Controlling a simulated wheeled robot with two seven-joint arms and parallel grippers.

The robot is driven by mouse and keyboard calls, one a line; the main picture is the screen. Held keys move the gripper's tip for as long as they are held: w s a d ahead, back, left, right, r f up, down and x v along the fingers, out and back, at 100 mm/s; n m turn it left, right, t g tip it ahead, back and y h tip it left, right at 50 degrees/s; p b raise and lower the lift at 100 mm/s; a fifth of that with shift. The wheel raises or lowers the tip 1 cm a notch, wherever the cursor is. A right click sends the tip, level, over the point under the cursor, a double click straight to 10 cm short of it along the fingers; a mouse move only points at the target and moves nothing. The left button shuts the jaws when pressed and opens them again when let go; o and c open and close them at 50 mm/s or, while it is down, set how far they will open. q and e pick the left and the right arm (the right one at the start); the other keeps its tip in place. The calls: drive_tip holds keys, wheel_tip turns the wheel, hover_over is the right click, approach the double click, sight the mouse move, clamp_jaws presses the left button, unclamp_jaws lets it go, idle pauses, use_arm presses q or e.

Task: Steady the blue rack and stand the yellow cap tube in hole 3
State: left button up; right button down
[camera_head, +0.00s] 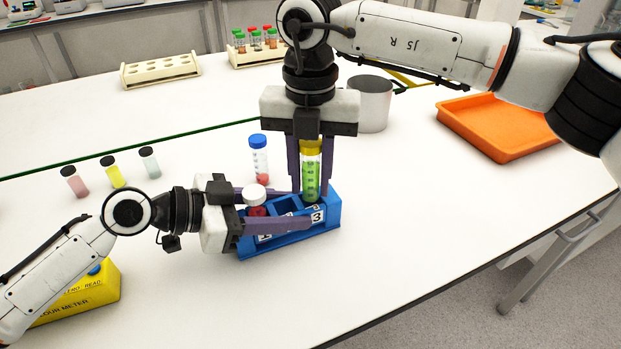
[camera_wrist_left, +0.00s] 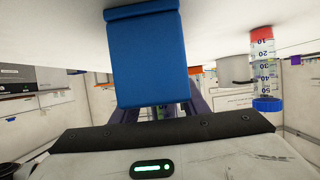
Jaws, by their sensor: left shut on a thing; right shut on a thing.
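The blue rack (camera_head: 290,240) stands on the white table, with a label 3 at its right end. My left gripper (camera_head: 303,207) is shut on the rack, one purple finger along its front and one behind. In the left wrist view the rack's blue end (camera_wrist_left: 148,62) fills the upper middle between the fingers. The yellow cap tube (camera_head: 311,178), with green liquid, is upright at the hole 3 end. My right gripper (camera_head: 311,188), pointing down from above, is shut on it. The tube's lower end is at the rack's top; I cannot tell how deep it sits.
A white-capped tube (camera_head: 255,193) stands in the rack's left end. A blue-capped tube (camera_head: 259,155) stands behind the rack. Several small vials (camera_head: 115,176) stand at left, near a yellow meter (camera_head: 85,300). A grey cylinder (camera_head: 371,103) and an orange tray (camera_head: 500,128) are at back right.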

sight(311, 143)
drive_tip(key=c, duration=1.3)
unclamp_jaws()
wheel_tip(311, 143, up, 12)
drive_tip(key=shift+r, duration=0.1)
